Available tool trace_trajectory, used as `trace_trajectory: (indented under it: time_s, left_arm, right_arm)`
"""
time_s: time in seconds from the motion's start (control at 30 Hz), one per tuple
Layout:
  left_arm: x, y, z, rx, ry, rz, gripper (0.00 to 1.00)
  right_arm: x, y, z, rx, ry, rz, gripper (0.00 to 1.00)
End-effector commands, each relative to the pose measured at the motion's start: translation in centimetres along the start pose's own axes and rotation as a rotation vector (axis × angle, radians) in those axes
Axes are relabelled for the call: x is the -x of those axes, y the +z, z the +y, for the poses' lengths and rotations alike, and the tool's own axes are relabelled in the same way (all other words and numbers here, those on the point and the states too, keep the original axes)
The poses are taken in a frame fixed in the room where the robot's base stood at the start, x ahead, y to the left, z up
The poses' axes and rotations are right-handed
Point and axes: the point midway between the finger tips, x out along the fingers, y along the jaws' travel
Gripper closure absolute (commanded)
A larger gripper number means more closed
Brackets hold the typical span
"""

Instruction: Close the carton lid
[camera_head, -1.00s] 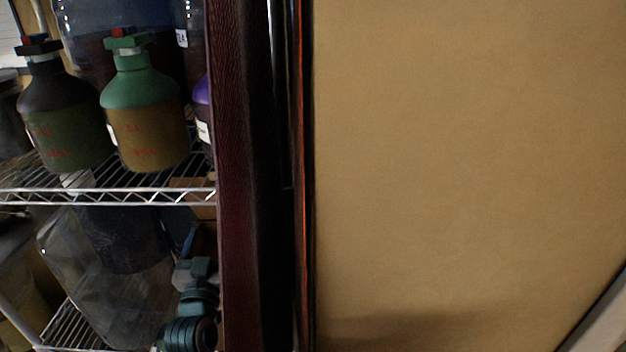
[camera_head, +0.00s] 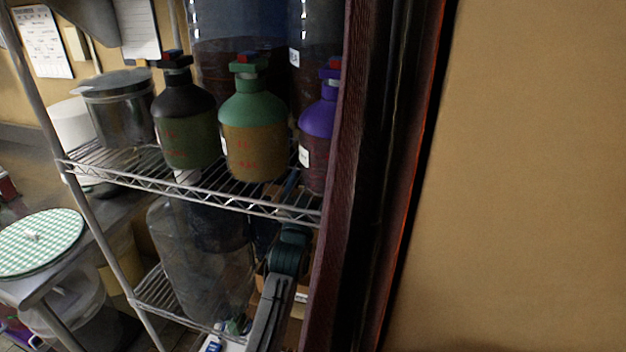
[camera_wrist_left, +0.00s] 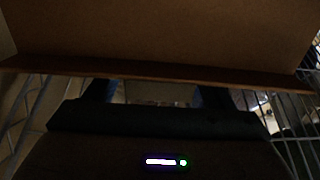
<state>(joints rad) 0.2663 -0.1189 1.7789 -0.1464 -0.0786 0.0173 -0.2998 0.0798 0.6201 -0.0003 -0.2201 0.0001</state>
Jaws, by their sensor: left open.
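In the left wrist view, a brown cardboard panel of the carton (camera_wrist_left: 160,35) fills the top, with its darker lower edge running across the picture. My left gripper (camera_wrist_left: 157,92) is below and behind that edge. Its two dark blue fingers stand apart with nothing visible between them. Whether they touch the cardboard cannot be told. In the head view, my left arm reaches up to the wire rack's lower level, beside a large clear jug (camera_head: 200,265). Small brown cardboard parts (camera_head: 298,306) show beside the arm; the lid's position is mostly hidden. My right gripper is out of view.
The wire rack's upper shelf (camera_head: 240,198) holds black (camera_head: 187,120), green-topped (camera_head: 252,125) and purple-topped (camera_head: 318,125) bottles. A dark red upright frame (camera_head: 345,200) and a tan wall (camera_head: 520,180) block the right.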

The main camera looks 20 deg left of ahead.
Motion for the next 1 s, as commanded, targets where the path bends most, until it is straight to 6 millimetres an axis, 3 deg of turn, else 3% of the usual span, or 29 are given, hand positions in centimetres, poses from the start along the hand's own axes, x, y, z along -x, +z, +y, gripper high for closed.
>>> trace_trajectory:
  time_s: [0.3, 0.63, 0.87, 1.0]
  left_arm:
    - [-0.3, 0.1, 0.0, 0.0, 0.0, -0.002, 0.24]
    - [-0.3, 0.1, 0.0, -0.001, 0.0, -0.002, 0.87]
    - [0.3, 0.3, 0.0, -0.001, 0.0, 0.019, 0.87]
    - [1.7, 0.6, 0.0, 0.0, -0.001, 0.069, 0.87]
  right_arm:
    - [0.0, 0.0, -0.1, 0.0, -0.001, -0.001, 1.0]
    - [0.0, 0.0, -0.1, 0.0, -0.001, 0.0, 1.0]
    - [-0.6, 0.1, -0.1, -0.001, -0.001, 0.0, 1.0]
    - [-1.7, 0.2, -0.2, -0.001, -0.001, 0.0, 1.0]
